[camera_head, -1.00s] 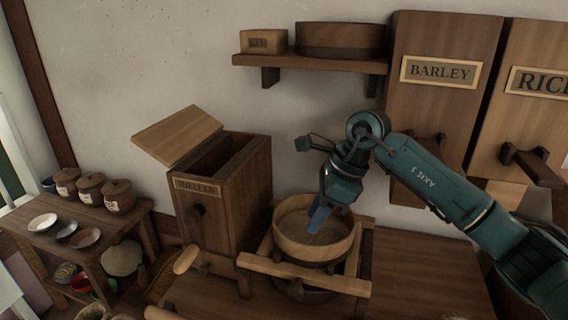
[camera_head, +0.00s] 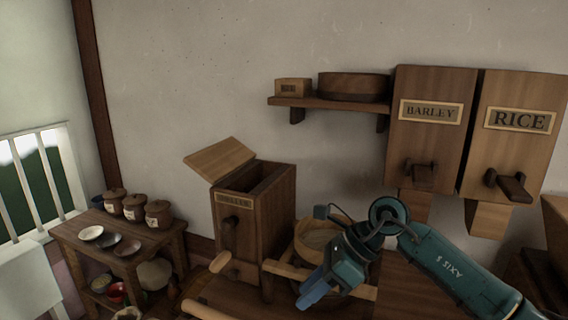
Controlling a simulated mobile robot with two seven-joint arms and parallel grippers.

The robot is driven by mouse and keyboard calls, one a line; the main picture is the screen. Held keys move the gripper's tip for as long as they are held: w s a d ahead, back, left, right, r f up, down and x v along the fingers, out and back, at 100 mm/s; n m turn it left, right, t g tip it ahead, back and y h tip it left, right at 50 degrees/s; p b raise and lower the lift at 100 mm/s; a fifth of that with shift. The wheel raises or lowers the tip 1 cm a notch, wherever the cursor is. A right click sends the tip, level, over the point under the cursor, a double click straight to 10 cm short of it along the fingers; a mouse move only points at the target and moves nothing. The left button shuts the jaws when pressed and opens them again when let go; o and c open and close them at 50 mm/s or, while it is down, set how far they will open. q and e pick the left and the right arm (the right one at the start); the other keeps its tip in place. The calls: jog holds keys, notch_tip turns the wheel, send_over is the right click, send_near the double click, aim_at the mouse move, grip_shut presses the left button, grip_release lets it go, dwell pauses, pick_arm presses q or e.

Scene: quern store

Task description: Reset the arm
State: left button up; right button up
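My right arm comes in from the lower right, teal with dark joints. My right gripper (camera_head: 314,291) has blue fingers that point down and left, in front of the round wooden quern tub (camera_head: 318,236). The arm hides the tub's right and front parts. The fingers look close together, but their gap cannot be made out. I see nothing held in them. My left gripper is not in view.
A wooden huller box (camera_head: 262,215) with a raised lid (camera_head: 219,159) stands left of the tub. Barley (camera_head: 430,135) and rice (camera_head: 512,140) bins hang at the right. A shelf (camera_head: 330,103) is above. A low table (camera_head: 150,240) holds jars and dishes.

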jog(key=s+a+r+m+t+y+p, duration=0.2)
jog(key=s+a+r+m+y, duration=0.2)
jog(key=s+a+m+y, duration=0.55)
jog(key=w+d+f+m+t+h+p, duration=0.15)
jog(key=d+f+m+t+h, duration=0.4)
jog(key=m, duration=0.85)
jog(key=w+d+f+m+t+h+p, duration=0.1)
jog(key=w+d+f+m+t+h, duration=0.15)
jog(key=d+m+t, duration=0.7)
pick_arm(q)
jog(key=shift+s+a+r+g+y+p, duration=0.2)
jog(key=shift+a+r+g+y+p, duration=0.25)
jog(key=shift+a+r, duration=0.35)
pick_arm(e)
jog(key=s+d+f+m+g+h, duration=0.4)
jog(key=s+f+m+g+h, duration=0.1)
jog(key=s+f+m, duration=0.9)
notch_tip(320, 180, down, 2)
jog(key=shift+m+g+h, duration=0.4)
jog(key=shift+m+h, duration=0.15)
jog(key=shift+m, duration=0.15)
